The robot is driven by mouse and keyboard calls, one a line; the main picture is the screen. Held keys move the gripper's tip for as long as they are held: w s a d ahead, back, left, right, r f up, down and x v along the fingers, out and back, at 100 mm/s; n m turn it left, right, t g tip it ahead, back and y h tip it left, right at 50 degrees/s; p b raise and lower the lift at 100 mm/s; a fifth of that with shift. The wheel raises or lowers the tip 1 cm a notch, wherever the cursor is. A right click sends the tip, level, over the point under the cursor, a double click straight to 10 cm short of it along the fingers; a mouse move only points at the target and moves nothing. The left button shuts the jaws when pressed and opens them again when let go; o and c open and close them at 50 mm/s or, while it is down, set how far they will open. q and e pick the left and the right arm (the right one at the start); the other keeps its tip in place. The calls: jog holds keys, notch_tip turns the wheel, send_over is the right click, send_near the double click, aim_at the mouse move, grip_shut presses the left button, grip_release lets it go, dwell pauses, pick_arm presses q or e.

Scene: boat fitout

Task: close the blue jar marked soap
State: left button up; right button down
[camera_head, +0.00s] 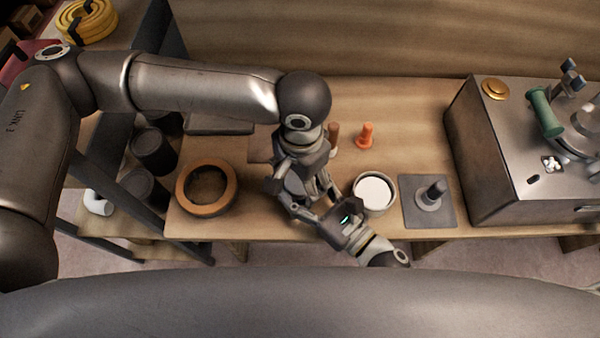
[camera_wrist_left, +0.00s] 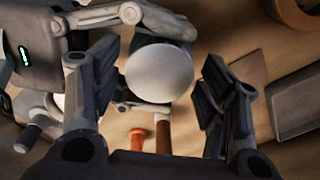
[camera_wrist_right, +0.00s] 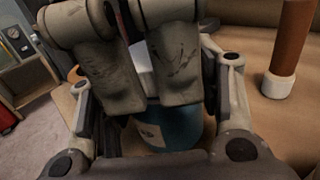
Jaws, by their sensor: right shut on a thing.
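The blue jar (camera_wrist_right: 172,127) stands between my right gripper's fingers, with part of a pale label showing. Its round white lid (camera_wrist_left: 160,72) sits on top in the left wrist view; whether it is fastened I cannot tell. My right gripper (camera_head: 325,208) is shut on the jar's body from the side. My left gripper (camera_head: 297,190) is over the jar, its fingers (camera_wrist_left: 155,95) spread on either side of the lid with visible gaps. The left fingers (camera_wrist_right: 135,65) cover much of the lid in the right wrist view. The head view hides the jar behind my grippers.
A pale-filled round container (camera_head: 373,193) and a grey plate with a post (camera_head: 430,197) stand to the right. An orange peg (camera_head: 366,135) and a brown handle (camera_head: 333,135) stand behind. A wooden ring (camera_head: 206,187) lies left. A metal cabinet (camera_head: 480,150) stands far right.

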pick_arm(q)
jog(key=c, duration=0.7)
jog(key=o, duration=1)
jog(key=shift+r, duration=0.1)
jog(key=shift+r, duration=2.2)
jog(key=o, duration=0.5)
pick_arm(e)
jog(key=shift+r, duration=0.1)
pick_arm(q)
jog(key=shift+o, duration=0.2)
notch_tip(320, 180, up, 12)
